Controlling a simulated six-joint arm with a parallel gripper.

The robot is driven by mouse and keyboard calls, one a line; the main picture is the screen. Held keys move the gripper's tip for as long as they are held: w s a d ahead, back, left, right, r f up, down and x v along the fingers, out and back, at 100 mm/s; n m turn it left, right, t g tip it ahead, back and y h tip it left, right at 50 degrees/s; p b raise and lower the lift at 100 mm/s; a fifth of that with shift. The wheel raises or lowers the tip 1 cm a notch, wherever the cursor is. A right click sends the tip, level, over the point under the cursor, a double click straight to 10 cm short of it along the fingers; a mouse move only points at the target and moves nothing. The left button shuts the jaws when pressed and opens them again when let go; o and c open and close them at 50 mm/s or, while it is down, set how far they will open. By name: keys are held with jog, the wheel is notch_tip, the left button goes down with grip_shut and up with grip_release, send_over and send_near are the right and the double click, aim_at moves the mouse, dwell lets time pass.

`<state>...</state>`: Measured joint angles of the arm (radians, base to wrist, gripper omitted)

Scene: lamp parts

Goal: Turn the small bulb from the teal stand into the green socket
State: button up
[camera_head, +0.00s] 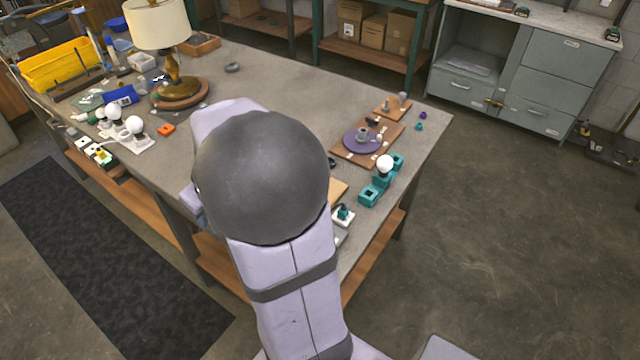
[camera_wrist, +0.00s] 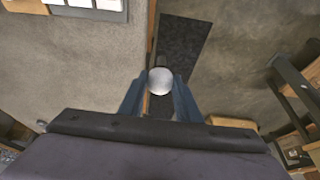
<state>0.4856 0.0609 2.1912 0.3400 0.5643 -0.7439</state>
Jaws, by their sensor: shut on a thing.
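My gripper (camera_wrist: 160,88) shows in the wrist view, with its two blue-grey fingers closed on a round white bulb (camera_wrist: 160,79). In the head view my own arm hides the gripper and the held bulb. The teal stand (camera_head: 369,196) is at the table's right side, stepped, with several holders. A larger-looking white bulb (camera_head: 385,162) stands upright in it, and its front holder looks empty. A small green fitting (camera_head: 344,212) sits on a white plate near the front right edge; I cannot tell whether it is the green socket.
A purple disc (camera_head: 353,146) on a wooden board lies behind the teal stand. A lamp (camera_head: 160,25) and several white bulbs (camera_head: 135,124) stand at the left. The table's middle (camera_head: 270,92) is clear. Below the wrist view, a dark mat (camera_wrist: 181,45) lies on the floor beyond the table edge.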

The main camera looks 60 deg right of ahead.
jog(key=s+d+b, duration=0.1)
jog(key=d+b, duration=0.1)
jog(key=d, duration=0.5)
jog(key=shift+s+d, duration=0.3)
jog(key=shift+s, duration=0.1)
dwell(3.2)
jog(key=s+d, duration=0.1)
jog(key=d, duration=0.5)
jog(key=shift+s+d+b, duration=0.2)
jog(key=shift+b, duration=0.15)
dwell(2.7)
